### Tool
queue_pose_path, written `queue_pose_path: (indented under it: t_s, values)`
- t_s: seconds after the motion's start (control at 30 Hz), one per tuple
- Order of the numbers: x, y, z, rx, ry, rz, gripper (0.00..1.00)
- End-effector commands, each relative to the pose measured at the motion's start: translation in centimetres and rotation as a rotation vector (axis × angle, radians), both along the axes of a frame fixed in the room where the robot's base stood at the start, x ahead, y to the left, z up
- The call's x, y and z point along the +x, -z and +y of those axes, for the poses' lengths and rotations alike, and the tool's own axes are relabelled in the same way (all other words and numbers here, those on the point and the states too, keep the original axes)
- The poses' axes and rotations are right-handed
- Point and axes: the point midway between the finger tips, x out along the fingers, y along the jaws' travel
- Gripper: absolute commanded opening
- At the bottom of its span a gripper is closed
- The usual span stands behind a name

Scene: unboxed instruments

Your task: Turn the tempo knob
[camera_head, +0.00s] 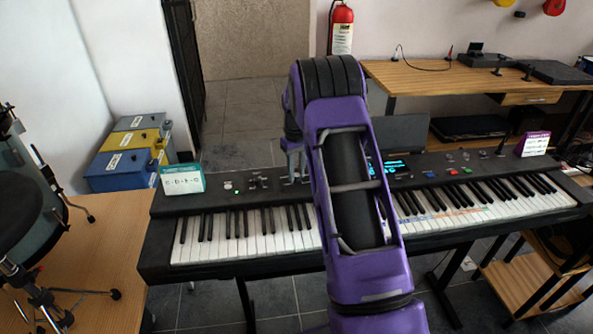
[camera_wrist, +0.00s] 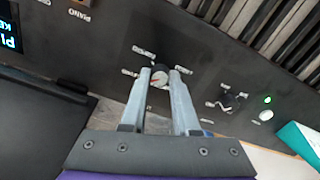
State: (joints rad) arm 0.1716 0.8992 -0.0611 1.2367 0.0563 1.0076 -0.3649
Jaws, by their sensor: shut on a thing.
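The knob (camera_wrist: 160,77) is on the dark panel of the keyboard (camera_head: 158,240). In the wrist view it is round with a pale face and a red pointer mark, with small labels around it too blurred to read. My gripper (camera_wrist: 161,73) reaches down from above, with its two grey fingers on either side of this knob and shut on it. In the head view my gripper (camera_head: 295,172) is at the keyboard's rear panel, left of its lit display, and my purple arm hides part of the panel and keys. The knob itself is hidden there.
A second knob (camera_wrist: 228,102) and a green light (camera_wrist: 267,100) are on the panel nearby. A dark music rest (camera_head: 402,132) rises behind.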

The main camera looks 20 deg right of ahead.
Motion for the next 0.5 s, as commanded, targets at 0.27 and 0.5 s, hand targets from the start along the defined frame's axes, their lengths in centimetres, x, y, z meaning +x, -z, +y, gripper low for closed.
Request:
queue_pose_path:
  t_s: [0.27,0.5]
  values:
    - [0.06,-0.07,0.04,-0.001,0.262,-0.002,0.00]
    - [0.05,-0.06,0.01,-0.001,0.491,-0.002,0.00]
